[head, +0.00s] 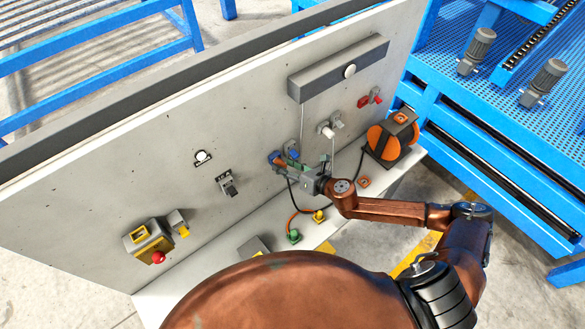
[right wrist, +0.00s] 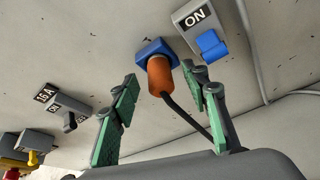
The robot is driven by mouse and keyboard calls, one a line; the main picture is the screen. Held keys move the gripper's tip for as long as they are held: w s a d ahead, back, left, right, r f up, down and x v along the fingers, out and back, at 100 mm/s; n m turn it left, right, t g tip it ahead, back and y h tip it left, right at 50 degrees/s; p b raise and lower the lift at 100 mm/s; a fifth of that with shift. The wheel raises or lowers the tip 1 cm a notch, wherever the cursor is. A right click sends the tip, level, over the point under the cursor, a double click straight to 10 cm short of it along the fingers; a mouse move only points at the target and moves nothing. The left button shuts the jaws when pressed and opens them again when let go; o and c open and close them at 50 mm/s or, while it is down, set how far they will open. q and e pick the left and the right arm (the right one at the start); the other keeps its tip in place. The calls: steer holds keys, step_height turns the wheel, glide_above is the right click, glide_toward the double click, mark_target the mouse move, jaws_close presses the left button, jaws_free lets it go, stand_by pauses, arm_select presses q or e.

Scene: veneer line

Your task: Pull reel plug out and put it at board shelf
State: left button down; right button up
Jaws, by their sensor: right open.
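The orange reel plug (right wrist: 159,77) sits in a blue socket (right wrist: 155,49) on the upright grey board (head: 130,160), with a black cable running from it. My right gripper (right wrist: 162,85) is open, with one green-padded finger on each side of the plug and a visible gap on the left. In the head view my right gripper (head: 282,165) is at the board and hides most of the plug. The pale board shelf (head: 312,235) runs along the foot of the board. My left gripper is in no view.
A blue switch (right wrist: 209,43) marked ON is close beside the socket. An orange cable reel (head: 385,142) stands at the shelf's right end. A yellow plug (head: 319,216) and a green plug (head: 293,237) are on the shelf. A grey box (head: 338,68) juts from the board above.

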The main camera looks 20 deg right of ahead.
steer(key=shift+w+a+f, duration=0.25)
steer(key=shift+w, duration=0.2)
steer(key=shift+c, duration=0.7)
jaws_close()
steer(key=shift+s, duration=0.15)
steer(key=shift+s+d, duration=0.25)
steer(key=shift+s, duration=0.4)
steer(key=shift+s+d, duration=0.3)
steer(key=shift+s, duration=0.4)
steer(key=shift+s+d, duration=0.25)
steer(key=shift+s, duration=0.4)
